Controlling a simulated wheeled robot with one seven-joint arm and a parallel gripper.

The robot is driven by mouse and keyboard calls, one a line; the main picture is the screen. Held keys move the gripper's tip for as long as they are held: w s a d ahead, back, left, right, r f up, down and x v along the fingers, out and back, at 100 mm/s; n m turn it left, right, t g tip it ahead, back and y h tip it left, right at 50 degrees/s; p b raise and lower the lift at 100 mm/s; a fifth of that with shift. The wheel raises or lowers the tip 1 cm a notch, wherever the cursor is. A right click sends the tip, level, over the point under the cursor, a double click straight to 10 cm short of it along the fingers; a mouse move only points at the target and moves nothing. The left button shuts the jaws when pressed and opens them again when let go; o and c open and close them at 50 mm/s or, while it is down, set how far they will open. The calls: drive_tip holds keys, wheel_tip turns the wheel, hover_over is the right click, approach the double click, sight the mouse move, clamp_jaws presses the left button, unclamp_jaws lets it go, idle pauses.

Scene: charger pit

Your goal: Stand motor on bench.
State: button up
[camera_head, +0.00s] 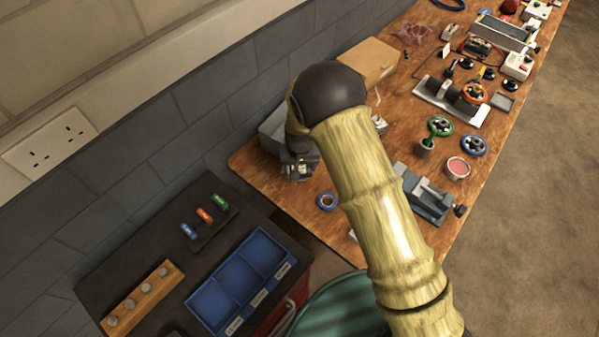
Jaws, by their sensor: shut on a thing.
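My yellow arm crosses the middle of the view, and its dark ball joint stands over the wooden bench (330,249). Below and left of that joint, my gripper (299,167) is over the near left end of the bench, beside a grey box. It is shut on a small dark thing, which I take for the motor; its shape is mostly hidden by the gripper and arm. I cannot tell whether it touches the bench.
A grey vise (428,197), a pink-topped tin (457,168) and a cardboard box (370,60) stand around. Several handwheels and parts crowd the far bench. A dark cabinet with a blue tray (213,303) is at lower left.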

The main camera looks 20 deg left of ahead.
drive_tip(key=shift+f+p, duration=0.45)
drive_tip(key=shift+f, duration=1.6)
drive_tip(key=shift+f, duration=0.1)
drive_tip(key=o, duration=1.2)
drive_tip(key=r, duration=0.4)
drive_tip(key=s+r+b, duration=0.1)
drive_tip(key=r, duration=0.3)
drive_tip(key=r+b, duration=0.1)
drive_tip(key=r, duration=0.3)
drive_tip(key=shift+s+d, duration=0.15)
drive_tip(key=shift+d, duration=0.2)
